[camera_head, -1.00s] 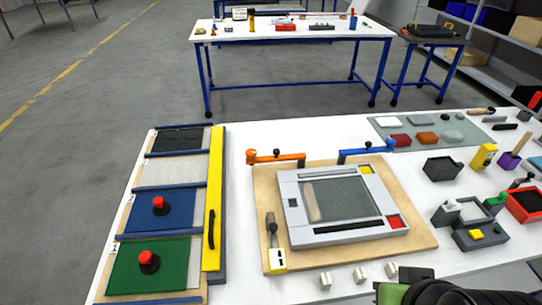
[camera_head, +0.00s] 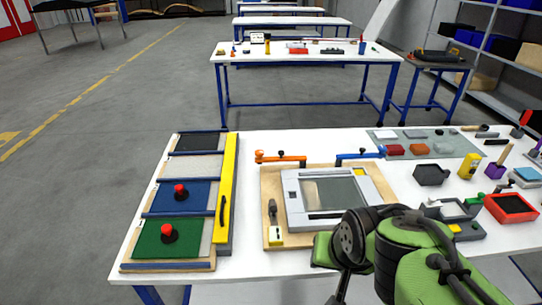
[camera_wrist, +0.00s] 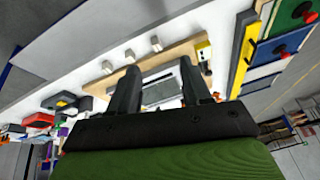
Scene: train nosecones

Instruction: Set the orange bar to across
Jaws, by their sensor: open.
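The orange bar (camera_head: 285,158) lies along the far left edge of the wooden board (camera_head: 271,210), running left to right in the head view, with a rounded orange end at its left and a black knob near its middle. A blue bar (camera_head: 350,156) lies to its right on the same far edge. Between them and me is a grey framed panel (camera_head: 297,212) with a dark window. My gripper (camera_wrist: 158,82) is open and empty in the wrist view, its two black fingers pointing toward the board from a distance. The wrist view does not clearly show the orange bar.
Left of the board stands a rack with a yellow bar (camera_head: 228,185) and blue and green panels with red knobs. A black-handled lever (camera_head: 272,215) is on the board's left. Right of it are a dark bin (camera_head: 431,174), a red tray (camera_head: 511,208) and several small items.

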